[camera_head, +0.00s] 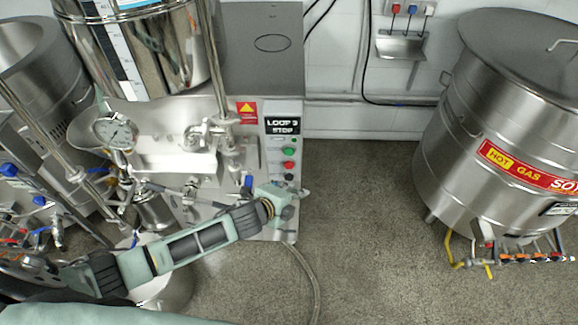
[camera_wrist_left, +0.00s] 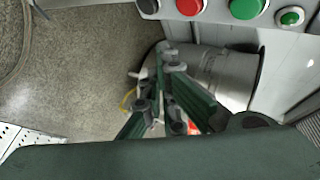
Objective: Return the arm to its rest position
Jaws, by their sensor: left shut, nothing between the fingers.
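My left arm (camera_head: 190,247) comes in from the lower left and reaches across the front of the mill's steel cabinet. Its gripper (camera_head: 304,193) is at the cabinet's lower right edge, below the buttons, small and partly hidden by the wrist. In the left wrist view the gripper (camera_wrist_left: 169,50) has its fingertips together with nothing between them. The control panel (camera_head: 281,160) has a display reading "LOOP 3 STOP", a green button (camera_head: 289,150) and a red button (camera_head: 289,165). In the left wrist view a red button (camera_wrist_left: 190,6) and a green button (camera_wrist_left: 247,7) are at the top, apart from the fingers. My right gripper is not in view.
A large steel kettle (camera_head: 505,110) marked "HOT GAS" stands at right, with yellow pipes below. A gauge (camera_head: 115,131), pipes and blue-handled valves crowd the left. A steel vessel (camera_head: 172,290) is under my arm. The floor (camera_head: 370,240) between mill and kettle is clear, except a hose.

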